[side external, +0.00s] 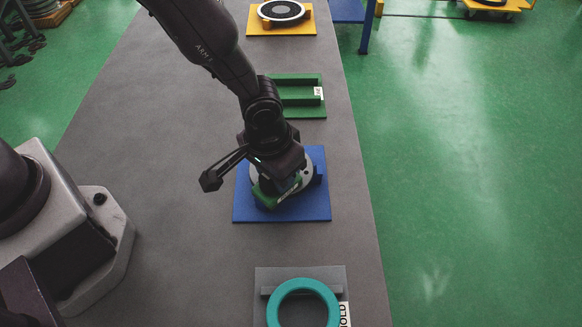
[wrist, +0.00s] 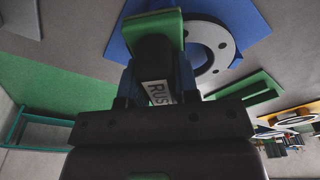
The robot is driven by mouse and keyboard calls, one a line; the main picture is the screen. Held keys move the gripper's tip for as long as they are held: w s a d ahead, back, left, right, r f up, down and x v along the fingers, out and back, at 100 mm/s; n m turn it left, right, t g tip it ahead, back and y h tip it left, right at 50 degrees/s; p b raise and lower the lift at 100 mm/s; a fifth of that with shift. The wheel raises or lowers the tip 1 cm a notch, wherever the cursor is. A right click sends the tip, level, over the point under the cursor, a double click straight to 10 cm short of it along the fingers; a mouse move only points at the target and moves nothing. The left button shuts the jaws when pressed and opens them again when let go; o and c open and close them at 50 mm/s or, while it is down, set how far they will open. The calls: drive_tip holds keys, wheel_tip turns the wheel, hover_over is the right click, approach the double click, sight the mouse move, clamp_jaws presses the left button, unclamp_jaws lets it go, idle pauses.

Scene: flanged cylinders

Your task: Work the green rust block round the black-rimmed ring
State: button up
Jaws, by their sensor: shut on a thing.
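My gripper (side external: 277,182) is low over a blue plate and shut on the green rust block (side external: 268,196), which shows at its near side. In the wrist view the block (wrist: 150,22) has a green face, and a label reading "RUS" (wrist: 157,93) shows between my fingers. A pale grey flanged ring (wrist: 222,44) with dark holes lies on the blue plate beside the block; my gripper hides part of it. I cannot tell whether the block touches it. A ring with a black rim (side external: 283,10) sits on a yellow plate at the back.
The blue plate (side external: 245,212) lies on the grey table. A green slotted holder (side external: 305,98) stands behind it.

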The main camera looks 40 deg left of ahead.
drive_tip(key=shift+s+a, duration=0.3)
drive_tip(key=shift+a, duration=0.15)
drive_tip(key=shift+s+a, duration=0.15)
drive_tip(key=shift+a, duration=1.7)
drive_tip(key=shift+w+a, duration=0.75)
drive_tip(key=shift+a, duration=0.2)
drive_tip(key=shift+w+a, duration=0.25)
drive_tip(key=shift+w, duration=0.25)
drive_tip(key=shift+w+a, duration=0.25)
drive_tip(key=shift+w, duration=1)
drive_tip(key=shift+w+d, duration=0.15)
drive_tip(key=shift+w, duration=0.4)
drive_tip(key=shift+w+d, duration=0.15)
drive_tip(key=shift+w, duration=0.35)
drive_tip(key=shift+w+d, duration=0.75)
drive_tip(key=shift+w, duration=0.1)
drive_tip(key=shift+w+d, duration=0.25)
drive_tip(key=shift+d, duration=1.65)
drive_tip(key=shift+s+d, duration=0.3)
drive_tip(key=shift+d, duration=0.2)
drive_tip(key=shift+s+d, duration=0.25)
drive_tip(key=shift+d, duration=0.25)
wheel_tip(320, 180, up, 8)
